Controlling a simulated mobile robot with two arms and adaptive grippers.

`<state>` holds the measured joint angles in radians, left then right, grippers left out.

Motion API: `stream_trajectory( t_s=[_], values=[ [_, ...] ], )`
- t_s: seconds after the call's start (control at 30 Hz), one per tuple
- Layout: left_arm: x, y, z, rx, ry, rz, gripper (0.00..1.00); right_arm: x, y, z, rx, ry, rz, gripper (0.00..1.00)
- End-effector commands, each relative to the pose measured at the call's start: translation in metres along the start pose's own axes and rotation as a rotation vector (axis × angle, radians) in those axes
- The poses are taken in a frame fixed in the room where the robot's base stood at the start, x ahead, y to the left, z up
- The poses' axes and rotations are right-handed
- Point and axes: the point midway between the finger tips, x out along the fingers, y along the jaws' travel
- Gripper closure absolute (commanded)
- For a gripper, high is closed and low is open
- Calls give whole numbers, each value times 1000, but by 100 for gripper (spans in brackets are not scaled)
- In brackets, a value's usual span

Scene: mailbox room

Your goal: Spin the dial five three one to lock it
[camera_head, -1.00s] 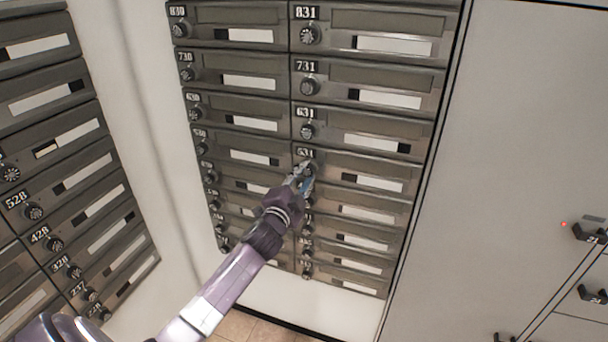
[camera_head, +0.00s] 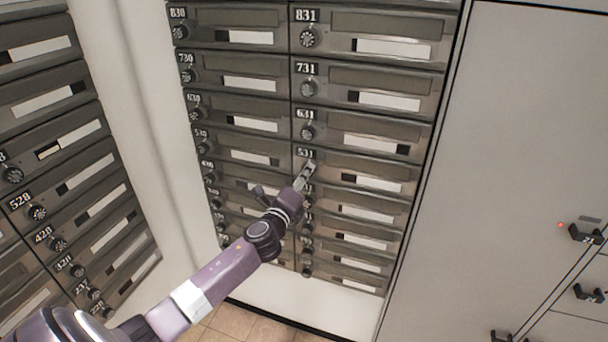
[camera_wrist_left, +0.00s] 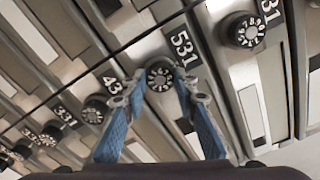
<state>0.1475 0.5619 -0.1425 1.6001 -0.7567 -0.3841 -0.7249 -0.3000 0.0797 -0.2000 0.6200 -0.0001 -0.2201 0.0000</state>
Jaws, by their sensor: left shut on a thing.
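The mailbox door labelled 531 (camera_head: 368,174) is in the right column of the mailbox bank in the head view. Its round black dial (camera_wrist_left: 160,76) with white marks shows in the left wrist view, beside the 531 label. My left gripper (camera_head: 309,167) reaches up to this dial from the lower left. In the left wrist view its two blue fingers (camera_wrist_left: 160,82) sit on either side of the dial, shut on it. In the head view the gripper mostly hides the dial. My right gripper is not in view.
Dial 631 (camera_head: 307,132) is just above, and several more dials run below, close to my wrist. Another mailbox bank (camera_head: 70,190) stands at the left. Grey cabinets with black handles (camera_head: 585,233) are at the right. Tiled floor (camera_head: 240,322) shows below.

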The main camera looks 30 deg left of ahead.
Motion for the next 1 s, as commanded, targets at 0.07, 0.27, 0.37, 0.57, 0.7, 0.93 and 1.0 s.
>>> stream_trajectory(
  t_s=[0.07, 0.27, 0.37, 0.57, 0.7, 0.93, 1.0],
  values=[
    [0, -1, 1, 67, 1, 0, 98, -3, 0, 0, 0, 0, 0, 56],
    [0, 0, 0, 209, 1, 1, 98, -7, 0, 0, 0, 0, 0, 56],
    [0, 0, 0, 263, 0, 1, 98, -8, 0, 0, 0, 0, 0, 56],
    [0, 0, 0, 332, 1, 1, 98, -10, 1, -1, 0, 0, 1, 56],
    [0, 0, 0, 356, 1, 0, 98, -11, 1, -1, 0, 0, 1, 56],
    [0, 0, 0, 365, 1, 0, 98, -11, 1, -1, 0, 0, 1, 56],
    [0, 0, 0, 364, 1, 0, 98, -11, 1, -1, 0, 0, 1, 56]
  ],
)
